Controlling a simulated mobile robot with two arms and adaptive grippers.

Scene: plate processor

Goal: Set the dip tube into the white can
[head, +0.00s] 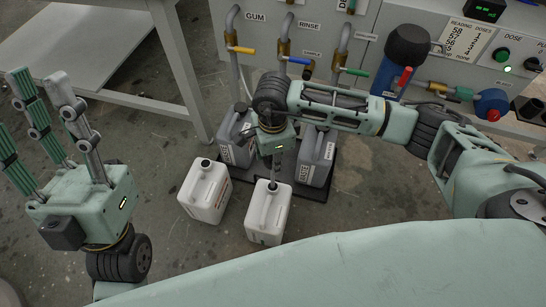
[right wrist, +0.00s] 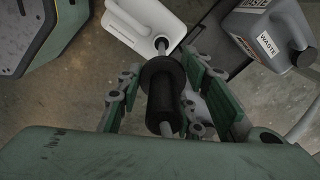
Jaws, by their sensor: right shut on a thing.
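My right gripper (head: 276,148) points down above the front white can (head: 266,220). In the right wrist view, its fingers (right wrist: 163,92) are shut on the dark grip of the dip tube (right wrist: 161,108), one on each side. The thin lower end of the tube lines up with the can's mouth, and the white can (right wrist: 140,18) shows beyond it. I cannot tell how far the tip is inside the opening. My left gripper (head: 42,105) is open and empty at the far left, fingers pointing up.
A second white can (head: 204,192) stands left of the front one. Two grey waste cans (head: 236,150) (head: 314,158) stand behind on a dark mat (head: 312,190). Labelled pipes with coloured valve handles (head: 242,50) hang above. A light table (head: 80,45) stands at back left.

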